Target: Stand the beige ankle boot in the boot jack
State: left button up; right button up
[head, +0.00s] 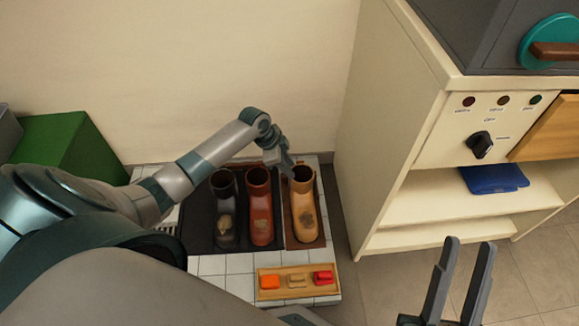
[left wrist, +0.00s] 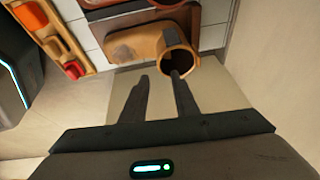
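The beige ankle boot (head: 303,207) stands upright at the right end of a row of boots, on a brown board (head: 317,240). In the left wrist view the boot's round opening (left wrist: 190,52) faces me. My left gripper (head: 287,167) is at the boot's top edge. Its fingers (left wrist: 161,78) are apart, with one fingertip overlapping the opening; I cannot tell whether it touches or is inside. My right gripper (head: 470,243) is open and empty, well right of the boots. I cannot tell whether the brown board is the boot jack.
A black boot (head: 224,215) and a red-brown boot (head: 260,212) stand left of the beige one on a dark mat. A wooden tray (head: 306,292) with small coloured pieces lies in front. A cream cabinet (head: 390,130) stands right; a green box (head: 70,145) is at left.

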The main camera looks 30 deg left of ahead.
dwell(0.3)
pick_arm(q)
jog(key=s+d+r+n+t+h, duration=0.15)
jog(key=d+t, duration=0.35)
jog(key=d, duration=0.9)
jog(key=s+d+r+n+t+h, duration=0.1)
jog(key=s+d+r+t+h, duration=0.3)
jog(key=d+r, duration=0.55)
jog(key=s+d+r+n+t, duration=0.1)
jog(key=s+r+n+t, duration=0.1)
jog(key=s+r+t, duration=0.4)
jog(key=s+d+r+n+t, duration=0.1)
jog(key=s+r+n+t, duration=0.2)
jog(key=s+r, duration=1.1)
notch_tip(320, 180, up, 9)
jog(key=t, duration=0.3)
jog(key=shift+s+t, duration=0.35)
jog(key=shift+t, duration=0.05)
jog(key=shift+r+n, duration=0.1)
jog(key=shift+n, duration=0.15)
jog(key=shift+s, duration=0.1)
